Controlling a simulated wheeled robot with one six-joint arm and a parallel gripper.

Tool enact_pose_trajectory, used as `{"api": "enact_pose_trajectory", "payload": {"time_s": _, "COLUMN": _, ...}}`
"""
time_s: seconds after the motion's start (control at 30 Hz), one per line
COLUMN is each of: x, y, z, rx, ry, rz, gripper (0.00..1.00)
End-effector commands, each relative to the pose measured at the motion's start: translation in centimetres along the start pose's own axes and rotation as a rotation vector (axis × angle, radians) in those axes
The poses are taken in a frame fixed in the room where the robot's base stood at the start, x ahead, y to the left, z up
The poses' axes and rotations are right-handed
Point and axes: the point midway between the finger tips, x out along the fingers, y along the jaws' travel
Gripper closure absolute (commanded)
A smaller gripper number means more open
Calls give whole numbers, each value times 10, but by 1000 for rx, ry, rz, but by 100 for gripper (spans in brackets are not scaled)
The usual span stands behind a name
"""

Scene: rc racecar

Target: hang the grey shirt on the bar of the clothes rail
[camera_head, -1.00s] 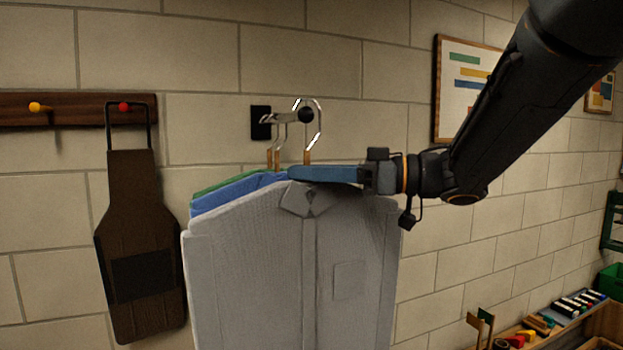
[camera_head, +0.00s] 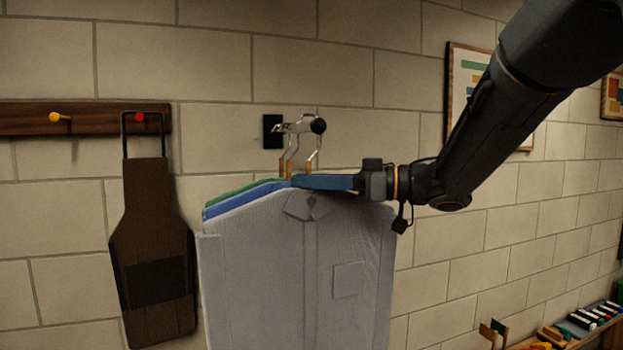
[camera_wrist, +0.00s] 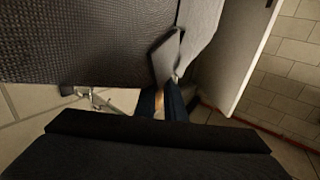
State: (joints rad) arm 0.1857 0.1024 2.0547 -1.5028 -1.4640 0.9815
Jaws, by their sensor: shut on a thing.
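The grey shirt (camera_head: 260,260) hangs upright on a hanger in front of a blue and a green shirt. My gripper (camera_head: 308,181) is shut on the grey shirt's hanger, at the collar below the hook. The hanger's wire hook (camera_head: 317,150) rises to the short bar (camera_head: 297,127), close behind its black end knob (camera_head: 318,126), and seems to loop over it. I cannot tell whether it bears on the bar. In the wrist view, the grey shirt (camera_wrist: 75,40) fills the upper left and the fingers (camera_wrist: 172,103) are by the collar.
The blue shirt (camera_head: 240,207) and green shirt (camera_head: 238,191) hang farther in on the bar. A brown apron (camera_head: 152,240) hangs from a peg board (camera_head: 75,118) at left. A framed picture (camera_head: 468,75) is on the wall at right. A shelf with small items is at lower right.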

Motion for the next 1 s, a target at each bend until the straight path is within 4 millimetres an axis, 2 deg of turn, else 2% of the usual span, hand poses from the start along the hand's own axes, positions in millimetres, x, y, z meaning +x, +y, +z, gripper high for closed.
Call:
{"api": "enact_pose_trajectory", "payload": {"time_s": 0.47, "x": 0, "y": 0, "z": 3, "rx": -2, "ry": 2, "rz": 0, "gripper": 100}}
{"api": "enact_pose_trajectory", "payload": {"time_s": 0.5, "x": 0, "y": 0, "z": 3, "rx": -2, "ry": 2, "rz": 0, "gripper": 84}}
{"api": "enact_pose_trajectory", "payload": {"time_s": 0.6, "x": 0, "y": 0, "z": 3, "rx": -1, "ry": 1, "rz": 0, "gripper": 69}}
{"api": "enact_pose_trajectory", "payload": {"time_s": 0.87, "x": -1, "y": 0, "z": 5, "rx": 0, "ry": -1, "rz": 0, "gripper": 69}}
{"api": "enact_pose_trajectory", "payload": {"time_s": 1.0, "x": -10, "y": 0, "z": 5, "rx": -1, "ry": 0, "rz": 1, "gripper": 69}}
